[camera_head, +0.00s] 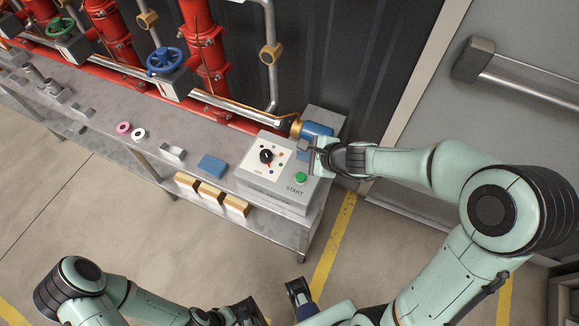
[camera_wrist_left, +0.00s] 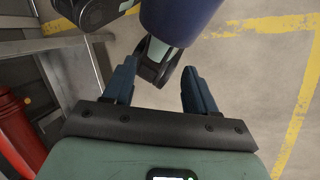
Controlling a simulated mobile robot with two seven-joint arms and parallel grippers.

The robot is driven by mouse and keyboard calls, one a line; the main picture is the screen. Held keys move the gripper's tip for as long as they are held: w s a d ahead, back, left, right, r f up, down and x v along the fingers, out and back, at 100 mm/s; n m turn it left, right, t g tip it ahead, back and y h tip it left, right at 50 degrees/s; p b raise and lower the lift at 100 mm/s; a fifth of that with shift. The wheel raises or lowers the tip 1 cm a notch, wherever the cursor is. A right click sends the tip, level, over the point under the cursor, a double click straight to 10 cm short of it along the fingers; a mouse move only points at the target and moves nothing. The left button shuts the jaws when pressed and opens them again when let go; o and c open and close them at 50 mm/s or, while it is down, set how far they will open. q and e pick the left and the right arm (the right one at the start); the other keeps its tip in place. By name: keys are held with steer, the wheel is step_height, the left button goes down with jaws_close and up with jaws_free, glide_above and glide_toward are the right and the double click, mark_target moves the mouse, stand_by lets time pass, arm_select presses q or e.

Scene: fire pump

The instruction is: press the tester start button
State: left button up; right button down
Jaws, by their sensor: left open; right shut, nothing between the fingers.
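The tester is a light grey box (camera_head: 257,190) at the right end of the metal bench, with a black selector knob (camera_head: 266,156) on its top panel. The green start button (camera_head: 300,178) is near its front right corner, above the word START, and is visible and uncovered. My right gripper (camera_head: 314,157) is shut and empty, at the right side of the tester, just behind and right of the button; contact cannot be told. My left gripper (camera_wrist_left: 160,88) is open and empty in the left wrist view, over the floor away from the tester.
A blue block (camera_head: 212,166), a grey metal part (camera_head: 172,153) and pink and white rings (camera_head: 131,131) lie on the bench (camera_head: 196,134). Wooden blocks (camera_head: 211,193) sit below its front edge. Red pipes (camera_head: 205,50) with valves stand behind. A door bar (camera_head: 520,75) is at the right.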

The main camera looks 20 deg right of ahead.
arm_select(q)
steer(key=shift+w, duration=0.1)
arm_select(e)
steer(key=shift+w, duration=0.1)
arm_select(q)
steer(key=shift+f, duration=0.1)
arm_select(e)
steer(key=b, duration=0.7)
glide_above(303, 179)
step_height(303, 179, down, 7)
steer(key=shift+r, duration=0.1)
steer(key=shift+f+b, duration=0.5)
steer(key=shift+f, duration=0.15)
arm_select(q)
steer(key=w+a+f+t, duration=0.1)
steer(key=w+f, duration=0.3)
steer(key=f, duration=0.3)
steer(key=shift+w+f+t+b, duration=0.2)
steer(key=shift+f+t+b, duration=0.05)
steer(key=shift+t+b, duration=0.15)
arm_select(e)
steer(key=shift+f, duration=0.3)
